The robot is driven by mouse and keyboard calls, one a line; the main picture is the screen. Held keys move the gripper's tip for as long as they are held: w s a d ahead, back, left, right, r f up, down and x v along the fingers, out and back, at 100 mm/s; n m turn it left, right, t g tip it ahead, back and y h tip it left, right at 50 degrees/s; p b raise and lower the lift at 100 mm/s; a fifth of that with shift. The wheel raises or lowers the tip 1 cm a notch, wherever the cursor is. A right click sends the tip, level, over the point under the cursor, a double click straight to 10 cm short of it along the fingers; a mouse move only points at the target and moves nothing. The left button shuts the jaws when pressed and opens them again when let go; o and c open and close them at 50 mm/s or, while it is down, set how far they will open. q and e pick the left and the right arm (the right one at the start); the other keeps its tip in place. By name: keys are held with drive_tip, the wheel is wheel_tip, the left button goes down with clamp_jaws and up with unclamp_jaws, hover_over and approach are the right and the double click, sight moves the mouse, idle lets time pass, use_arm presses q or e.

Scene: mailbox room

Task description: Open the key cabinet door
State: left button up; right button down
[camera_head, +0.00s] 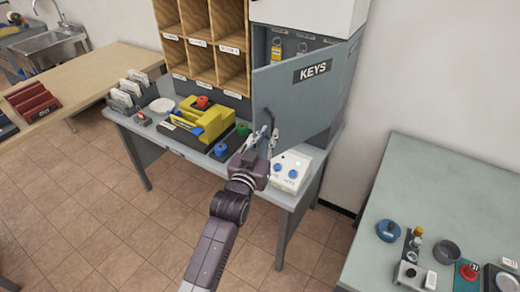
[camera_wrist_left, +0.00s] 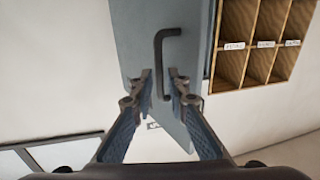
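The grey key cabinet (camera_head: 345,62) stands at the back of the worktable. Its door (camera_head: 298,88), labelled KEYS, is partly open, and keys (camera_head: 277,46) show inside above the door. My left gripper (camera_head: 268,138) is at the lower part of the door, on its handle side. In the left wrist view, the dark bar handle (camera_wrist_left: 158,55) runs down between my open fingertips (camera_wrist_left: 163,82). A gap shows between the fingers and the bar, so they do not appear closed on it. My right gripper is not in view.
The worktable (camera_head: 155,128) holds a yellow caddy (camera_head: 200,115) and a white box with blue knobs (camera_head: 290,172) close to my left gripper. Wooden pigeonholes (camera_head: 215,45) stand left of the cabinet. A side table (camera_head: 430,185) with small items stands right; tiled floor is clear in front.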

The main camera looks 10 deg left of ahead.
use_arm(q)
drive_tip(key=s+a, duration=0.1)
drive_tip(key=s, duration=0.7)
drive_tip(key=shift+a, duration=0.25)
drive_tip(key=shift+c, duration=0.4)
